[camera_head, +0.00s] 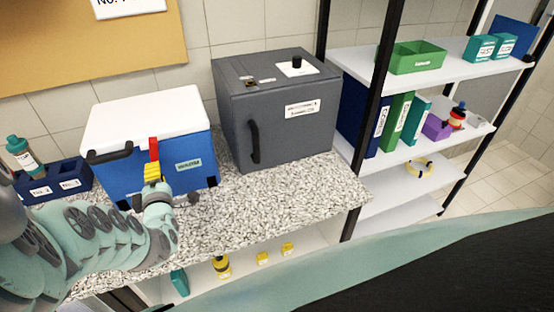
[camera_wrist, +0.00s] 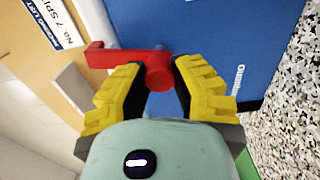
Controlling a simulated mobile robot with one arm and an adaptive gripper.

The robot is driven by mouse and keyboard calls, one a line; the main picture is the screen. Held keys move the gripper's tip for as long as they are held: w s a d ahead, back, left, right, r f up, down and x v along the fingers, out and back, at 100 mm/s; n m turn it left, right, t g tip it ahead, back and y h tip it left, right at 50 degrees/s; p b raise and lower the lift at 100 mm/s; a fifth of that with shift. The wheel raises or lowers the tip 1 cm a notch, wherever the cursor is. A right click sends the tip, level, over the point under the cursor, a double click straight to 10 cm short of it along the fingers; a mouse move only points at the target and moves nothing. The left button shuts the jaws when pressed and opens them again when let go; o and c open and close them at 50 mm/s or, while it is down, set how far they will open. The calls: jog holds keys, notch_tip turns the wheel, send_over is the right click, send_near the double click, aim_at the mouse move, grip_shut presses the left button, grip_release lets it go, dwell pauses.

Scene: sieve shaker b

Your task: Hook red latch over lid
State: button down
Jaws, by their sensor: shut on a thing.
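A blue box (camera_head: 190,165) with a white lid (camera_head: 150,110) stands on the counter, and the lid lies on top of it. The red latch (camera_head: 154,149) is upright at the box's front, its top close to the lid's front edge. In the wrist view the latch (camera_wrist: 125,57) has a bent end at the left and a round red end between the fingers. My gripper (camera_head: 152,172) has yellow fingers shut on the latch. The wrist view also shows the lid (camera_wrist: 92,20). Whether the bent end touches the lid I cannot tell.
A dark grey cabinet (camera_head: 275,110) stands right of the box. A blue rack (camera_head: 52,182) with a teal bottle (camera_head: 22,153) is at the left. A black handle (camera_head: 110,155) sits on the box's front left. The speckled counter (camera_head: 270,200) is clear in front of the cabinet.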

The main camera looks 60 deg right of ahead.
jog(key=shift+f+n+b, duration=0.15)
jog(key=shift+n+b, duration=0.35)
jog(key=shift+n, duration=0.6)
jog(key=c, duration=0.7)
grip_release()
jog(key=v, duration=0.7)
jog(key=shift+s+a, duration=0.15)
jog(key=shift+a, duration=0.05)
